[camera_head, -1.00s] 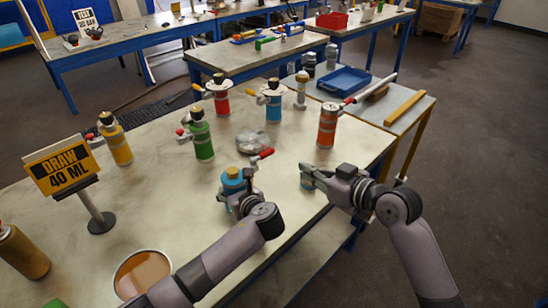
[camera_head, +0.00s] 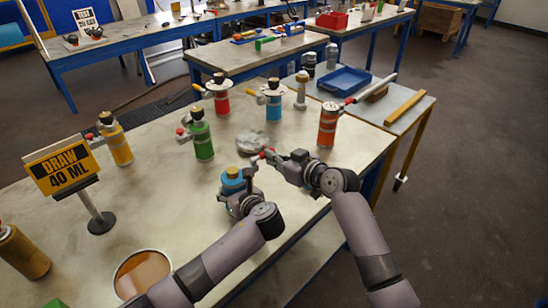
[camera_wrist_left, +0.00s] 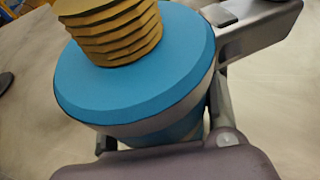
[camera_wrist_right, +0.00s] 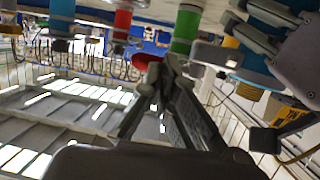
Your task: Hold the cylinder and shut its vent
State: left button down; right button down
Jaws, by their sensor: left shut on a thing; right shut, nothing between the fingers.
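The blue cylinder (camera_head: 232,182) stands upright near the front of the table, with a brass threaded top. Its blue shoulder (camera_wrist_left: 130,75) and brass thread (camera_wrist_left: 110,30) fill the left wrist view. My left gripper (camera_head: 238,199) is shut around its body. The vent's red handle (camera_head: 268,151) shows just behind and right of the cylinder, partly hidden. My right gripper (camera_head: 272,158) is shut and empty, its tips at that handle. In the right wrist view, the red handle (camera_wrist_right: 141,60) shows beside the closed fingertips (camera_wrist_right: 158,78); I cannot tell whether they touch.
Green (camera_head: 202,138), yellow (camera_head: 117,146), orange (camera_head: 327,127), red (camera_head: 221,100) and another blue cylinder (camera_head: 273,104) stand around. A grey disc (camera_head: 250,142) lies behind the handle. A "DRAW 40 ML" sign (camera_head: 62,170) and round dish (camera_head: 142,272) are at left.

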jog(key=shift+w+a+f, duration=0.1)
jog(key=shift+w+a, duration=0.15)
jog(key=shift+w, duration=0.45)
pick_arm(q)
jog(key=shift+f, duration=0.1)
jog(key=shift+s, duration=0.1)
pick_arm(e)
jog(key=w+d+v, duration=0.1)
jog(key=v, duration=1.3)
jog(key=shift+f, duration=0.1)
dwell(0.8)
pick_arm(q)
jog(key=c, duration=0.6)
grip_release()
